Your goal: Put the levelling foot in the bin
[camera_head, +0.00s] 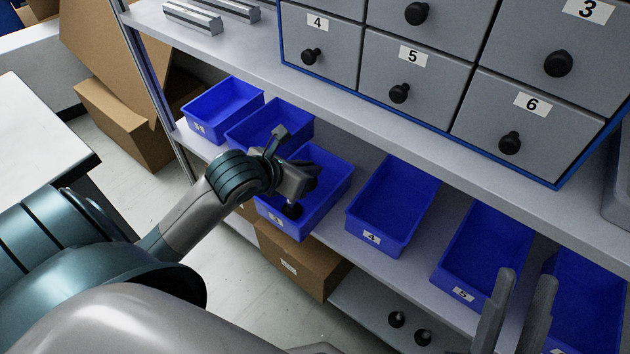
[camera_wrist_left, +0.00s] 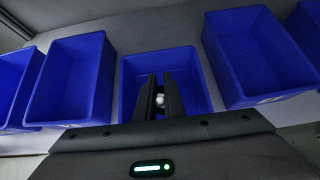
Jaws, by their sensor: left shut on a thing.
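My left gripper (camera_head: 300,186) is above the blue bin labelled 3 (camera_head: 330,200), on the middle shelf. It is shut on the levelling foot (camera_head: 292,211), whose black pad hangs below the fingers, over the near part of the bin. The wrist view shows the left fingers (camera_wrist_left: 160,98) with a small pale metal part of the levelling foot (camera_wrist_left: 160,100) between them, in front of a blue bin (camera_wrist_left: 132,72). The pad is hidden there. My right gripper (camera_head: 514,312) is at the lower right, its two fingers apart and empty.
More blue bins stand along the shelf, including bin 4 (camera_head: 372,238) and bin 5 (camera_head: 463,294). Two black-padded feet (camera_head: 397,319) are on the lower shelf. Numbered grey drawers (camera_head: 405,80) stand above. Cardboard boxes (camera_head: 120,120) are at the left.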

